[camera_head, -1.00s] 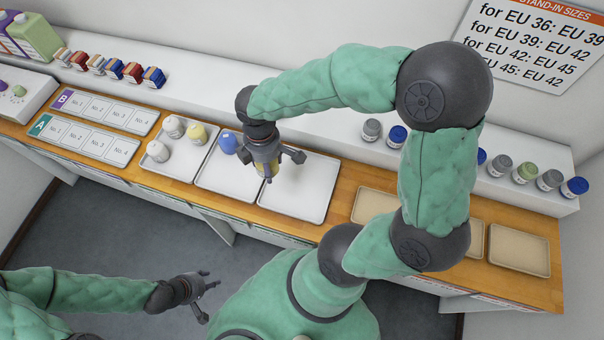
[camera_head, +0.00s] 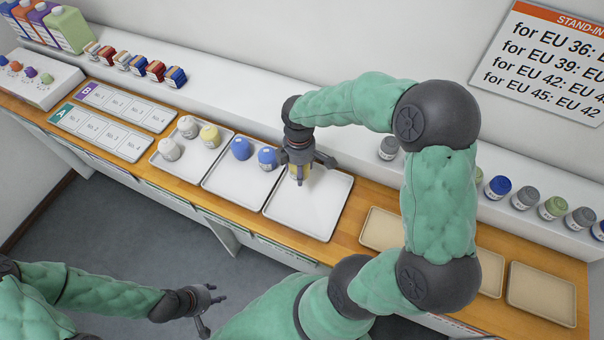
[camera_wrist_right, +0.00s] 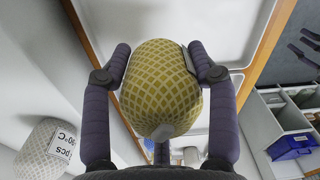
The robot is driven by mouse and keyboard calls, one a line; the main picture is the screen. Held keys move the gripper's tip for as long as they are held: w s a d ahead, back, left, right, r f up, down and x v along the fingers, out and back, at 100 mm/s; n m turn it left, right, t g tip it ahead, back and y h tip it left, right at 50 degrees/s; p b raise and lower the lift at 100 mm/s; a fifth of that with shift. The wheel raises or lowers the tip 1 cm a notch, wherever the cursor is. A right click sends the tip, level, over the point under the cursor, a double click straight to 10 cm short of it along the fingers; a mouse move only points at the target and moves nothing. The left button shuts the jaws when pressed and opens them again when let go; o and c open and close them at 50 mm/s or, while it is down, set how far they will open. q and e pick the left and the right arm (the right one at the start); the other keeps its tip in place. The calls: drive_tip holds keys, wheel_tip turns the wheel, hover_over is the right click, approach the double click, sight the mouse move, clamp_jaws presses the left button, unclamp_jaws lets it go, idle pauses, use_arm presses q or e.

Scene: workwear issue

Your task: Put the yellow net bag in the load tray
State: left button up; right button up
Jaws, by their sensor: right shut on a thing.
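The yellow net bag (camera_wrist_right: 160,88) is between the two fingers of my right gripper (camera_wrist_right: 157,75), which is shut on it. I cannot tell whether the bag touches the tray. My left gripper (camera_head: 212,304) is empty, with its fingers apart, in front of the counter.
The middle white tray (camera_head: 228,187) holds two blue bags; the left one (camera_head: 172,169) holds two white bags and a yellow one. Beige trays (camera_head: 541,290) lie to the right.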

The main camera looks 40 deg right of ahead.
drive_tip(key=f, duration=0.1)
drive_tip(key=w+d+f, duration=0.1)
drive_tip(key=d+f, duration=0.1)
drive_tip(key=shift+w+d+f+b, duration=0.1)
drive_tip(key=shift+w+b, duration=0.2)
drive_tip(key=shift+b, duration=0.05)
drive_tip(key=shift+w+f+b, duration=0.1)
drive_tip(key=shift+f+b, duration=0.45)
drive_tip(key=shift+f, duration=1)
drive_tip(key=shift+f, duration=0.15)
drive_tip(key=o, duration=0.9)
wheel_tip(320, 180, up, 12)
drive_tip(key=p, duration=0.3)
drive_tip(key=shift+d, duration=0.15)
